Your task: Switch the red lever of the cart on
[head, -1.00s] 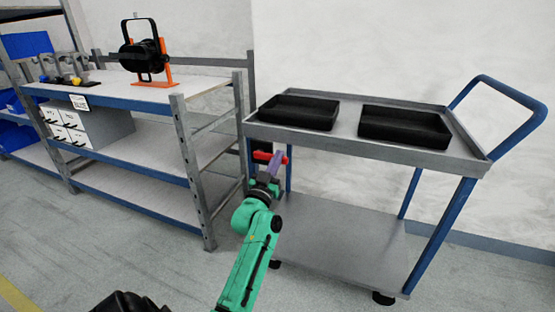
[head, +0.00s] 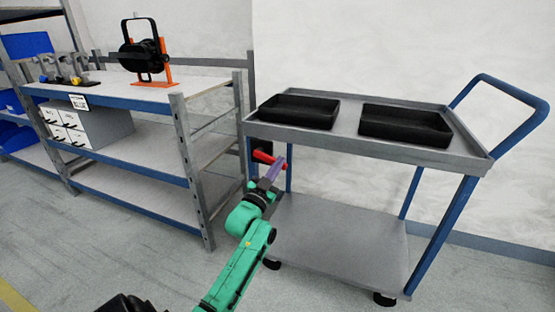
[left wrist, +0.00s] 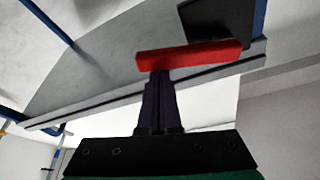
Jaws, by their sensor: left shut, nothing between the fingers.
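The red lever (head: 262,157) is at the left end of the grey cart (head: 470,162), just below the top tray, by a dark plate. My left gripper (head: 278,168), with purple fingers on a green arm, is shut and empty at the lever's right part. In the left wrist view the red lever (left wrist: 190,55) crosses the tips of the shut fingers (left wrist: 159,80). The tips look to be against or just behind it; I cannot tell if they touch. My right gripper is not in view.
Two black bins (head: 299,111) lie on the cart's top tray. The lower shelf (head: 345,235) is empty. Floor in front is clear.

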